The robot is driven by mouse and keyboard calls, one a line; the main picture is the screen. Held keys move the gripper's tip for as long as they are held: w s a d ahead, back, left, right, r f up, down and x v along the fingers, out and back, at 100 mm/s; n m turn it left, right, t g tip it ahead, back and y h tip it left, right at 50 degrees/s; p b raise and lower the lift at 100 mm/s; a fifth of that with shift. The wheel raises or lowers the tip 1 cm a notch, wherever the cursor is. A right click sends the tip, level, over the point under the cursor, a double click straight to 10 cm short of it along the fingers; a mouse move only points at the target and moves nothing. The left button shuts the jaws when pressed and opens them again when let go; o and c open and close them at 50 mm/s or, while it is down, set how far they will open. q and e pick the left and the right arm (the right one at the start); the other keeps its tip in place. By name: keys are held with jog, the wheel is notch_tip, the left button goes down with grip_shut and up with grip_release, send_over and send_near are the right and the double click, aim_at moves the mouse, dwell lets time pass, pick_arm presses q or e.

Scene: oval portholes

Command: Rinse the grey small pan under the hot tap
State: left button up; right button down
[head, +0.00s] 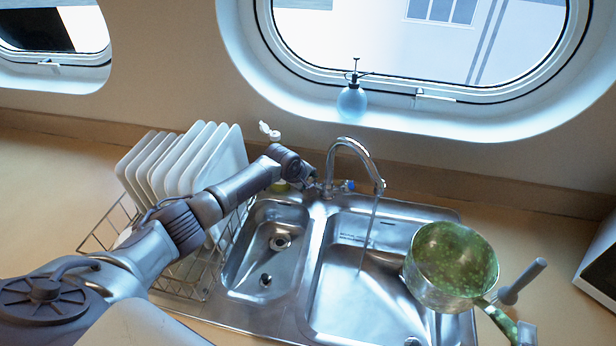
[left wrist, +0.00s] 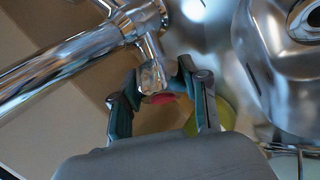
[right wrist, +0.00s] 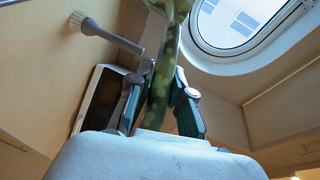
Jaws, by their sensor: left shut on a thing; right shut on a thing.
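A small pan (head: 450,262), mottled green with a silvery outer side, is held over the right side of the large sink basin (head: 345,318). My right gripper (right wrist: 160,92) is shut on its handle (right wrist: 162,70), also mottled green. In the head view that gripper is mostly cut off at the lower right. The chrome tap (head: 358,148) runs a thin water stream (head: 371,225) into the basin, left of the pan and apart from it. My left gripper (left wrist: 158,82) is shut on the red-marked hot tap handle (left wrist: 152,76). The blue-marked handle (head: 347,185) is free.
A dish rack (head: 205,282) with several white plates (head: 185,165) stands left of the small basin (head: 262,270). A grey-handled brush (head: 527,280) is right of the pan. A blue spray bottle (head: 352,102) stands on the porthole ledge. A white appliance (head: 603,265) is far right.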

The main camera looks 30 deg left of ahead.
pick_arm(q)
jog(key=shift+w+r+m+t, duration=0.1)
jog(key=shift+m+t, duration=0.3)
jog(key=shift+m, duration=0.1)
jog(key=o, duration=1.1)
jog(key=shift+d, duration=0.1)
jog(key=shift+o, duration=0.2)
jog(key=v, duration=1.2)
